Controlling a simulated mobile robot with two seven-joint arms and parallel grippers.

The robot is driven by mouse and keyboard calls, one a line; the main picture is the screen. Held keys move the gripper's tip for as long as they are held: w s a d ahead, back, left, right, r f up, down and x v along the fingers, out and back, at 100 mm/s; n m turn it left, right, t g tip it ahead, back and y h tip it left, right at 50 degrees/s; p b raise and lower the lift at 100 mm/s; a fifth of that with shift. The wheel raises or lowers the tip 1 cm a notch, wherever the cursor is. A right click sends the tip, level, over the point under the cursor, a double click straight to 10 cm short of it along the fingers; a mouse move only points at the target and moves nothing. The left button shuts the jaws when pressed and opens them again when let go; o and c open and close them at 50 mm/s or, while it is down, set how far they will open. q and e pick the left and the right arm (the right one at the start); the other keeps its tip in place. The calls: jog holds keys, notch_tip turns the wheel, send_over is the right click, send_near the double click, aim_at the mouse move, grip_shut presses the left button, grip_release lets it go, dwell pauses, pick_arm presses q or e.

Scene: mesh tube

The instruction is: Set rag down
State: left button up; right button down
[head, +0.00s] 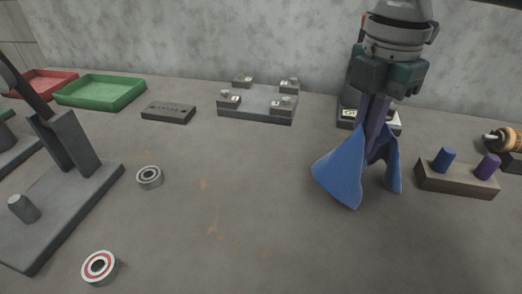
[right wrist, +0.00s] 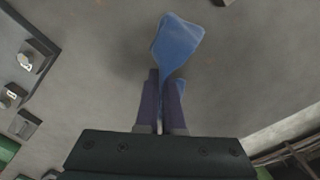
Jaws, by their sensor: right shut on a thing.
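The blue rag (head: 343,172) hangs in folds from my right gripper (head: 375,125) at the right of the head view. The gripper points down and its purple fingers are shut on the rag's upper part. The rag's lower corners hang near the bench top; I cannot tell whether they touch it. In the right wrist view the rag (right wrist: 178,42) spreads out beyond the fingertips of the right gripper (right wrist: 161,85). My left gripper is not in view.
A wooden block (head: 455,180) with blue and purple pegs stands to the right. A metal fixture plate (head: 257,104), a dark bar (head: 169,112) and a green tray (head: 100,92) sit behind. Two bearings (head: 149,177) (head: 99,267) lie left. The bench's middle is clear.

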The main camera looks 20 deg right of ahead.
jog(key=shift+c, duration=1.6)
grip_release()
jog(key=shift+r, duration=0.1)
notch_tip(320, 180, up, 10)
jog(key=shift+p, duration=0.45)
